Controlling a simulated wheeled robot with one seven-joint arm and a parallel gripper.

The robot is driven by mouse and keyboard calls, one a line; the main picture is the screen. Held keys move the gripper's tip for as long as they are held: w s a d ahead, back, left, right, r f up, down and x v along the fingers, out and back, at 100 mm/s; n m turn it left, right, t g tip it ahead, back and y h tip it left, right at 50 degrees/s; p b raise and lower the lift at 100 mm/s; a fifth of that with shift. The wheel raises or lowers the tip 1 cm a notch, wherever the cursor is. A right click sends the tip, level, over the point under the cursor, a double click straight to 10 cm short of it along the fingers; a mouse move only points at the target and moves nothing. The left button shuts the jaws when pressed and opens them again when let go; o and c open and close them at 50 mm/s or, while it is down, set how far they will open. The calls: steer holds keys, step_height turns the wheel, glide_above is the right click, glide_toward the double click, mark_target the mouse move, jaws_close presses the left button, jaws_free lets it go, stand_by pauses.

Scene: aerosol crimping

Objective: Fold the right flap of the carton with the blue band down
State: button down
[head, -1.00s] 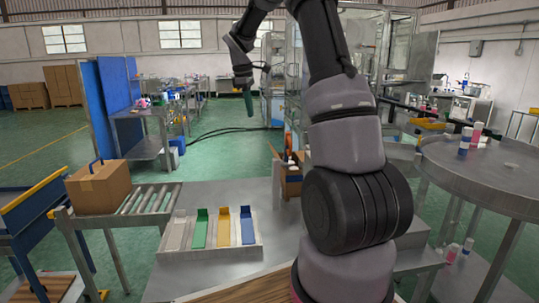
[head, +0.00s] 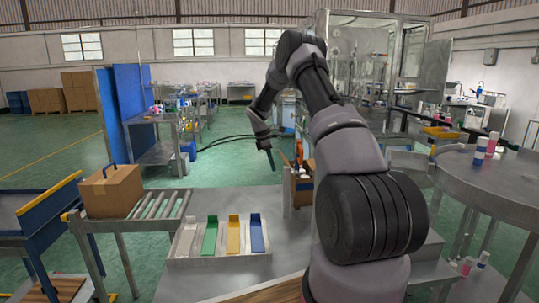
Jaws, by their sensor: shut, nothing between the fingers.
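An open brown carton (head: 303,193) stands at the far edge of the grey worktable, partly hidden behind my arm. A small bluish-white patch shows on its front, too small to tell if it is a band. A flap stands up at its left side, and orange and dark things show at its top. Its right flap cannot be made out. My gripper (head: 271,163) is shut and empty, pointing down, just left of this carton and above the floor in the picture. I cannot tell whether it touches the flap.
A closed carton (head: 112,193) with a blue strip on top sits on the roller conveyor (head: 160,206) at left. A tray (head: 220,259) with white, green, yellow and blue slots lies on the worktable (head: 292,236). A round steel table (head: 490,182) stands at right.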

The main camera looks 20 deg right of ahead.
steer(key=shift+s+d+r, duration=0.15)
steer(key=shift+d+r, duration=0.05)
steer(key=shift+d, duration=0.35)
steer(key=shift+s+d+r, duration=0.2)
steer(key=shift+d+r, duration=0.05)
steer(key=shift+d, duration=0.35)
steer(key=shift+s+d+r, duration=0.15)
steer(key=shift+d+r, duration=0.05)
steer(key=shift+d, duration=0.35)
steer(key=shift+d, duration=0.1)
steer(key=shift+d+r+y, duration=0.15)
steer(key=shift+r+y, duration=0.05)
steer(key=shift+y, duration=0.1)
